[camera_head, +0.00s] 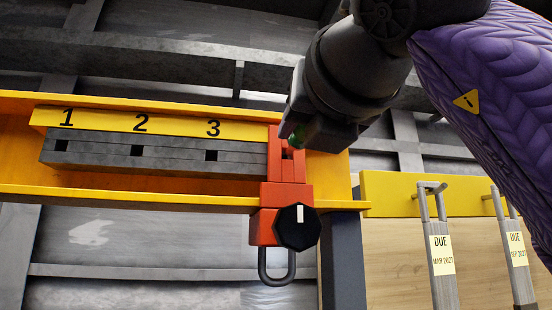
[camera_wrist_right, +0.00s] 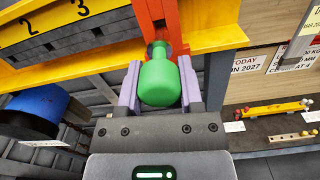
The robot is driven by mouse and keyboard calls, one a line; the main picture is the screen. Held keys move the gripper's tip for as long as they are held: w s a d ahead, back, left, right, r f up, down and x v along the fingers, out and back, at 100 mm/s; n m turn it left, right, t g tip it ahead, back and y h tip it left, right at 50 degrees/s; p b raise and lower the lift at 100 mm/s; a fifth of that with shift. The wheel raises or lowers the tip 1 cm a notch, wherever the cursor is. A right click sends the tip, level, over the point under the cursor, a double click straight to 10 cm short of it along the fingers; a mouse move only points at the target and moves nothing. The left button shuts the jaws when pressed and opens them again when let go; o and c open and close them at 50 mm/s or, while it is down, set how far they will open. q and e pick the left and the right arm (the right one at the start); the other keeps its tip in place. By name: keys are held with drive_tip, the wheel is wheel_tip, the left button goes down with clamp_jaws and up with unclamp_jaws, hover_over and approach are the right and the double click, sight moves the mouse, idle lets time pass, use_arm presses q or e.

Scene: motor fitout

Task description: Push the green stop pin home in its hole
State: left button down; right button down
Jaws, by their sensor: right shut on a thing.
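My right gripper (camera_head: 297,134) comes in from the upper right. Its two pale fingers are shut on the green stop pin (camera_wrist_right: 160,82), seen between them in the right wrist view. The pin's narrow end points at the red-orange stop block (camera_head: 285,195) on the yellow rail. A dark hole (camera_head: 288,155) shows in the block, close to the gripper. I cannot tell how far the pin's tip is in the hole. My left gripper is not in view.
A yellow beam (camera_head: 120,197) carries a grey bar (camera_head: 105,152) with slots under numbers 1, 2 and 3. Tagged hanging tools (camera_head: 441,260) are at the right. A blue cylinder (camera_wrist_right: 42,105) is at left.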

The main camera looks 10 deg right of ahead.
sight(298, 144)
drive_tip(key=shift+w+a+p, duration=0.1)
drive_tip(key=shift+w+p, duration=0.65)
drive_tip(key=shift+w, duration=1.55)
drive_tip(key=shift+c, duration=0.8)
unclamp_jaws()
drive_tip(key=shift+s+f+b, duration=0.1)
drive_tip(key=shift+s+b, duration=0.3)
drive_tip(key=s+b, duration=0.3)
drive_tip(key=s, duration=0.6)
drive_tip(key=shift+d+b, duration=0.2)
drive_tip(key=shift+b, duration=0.1)
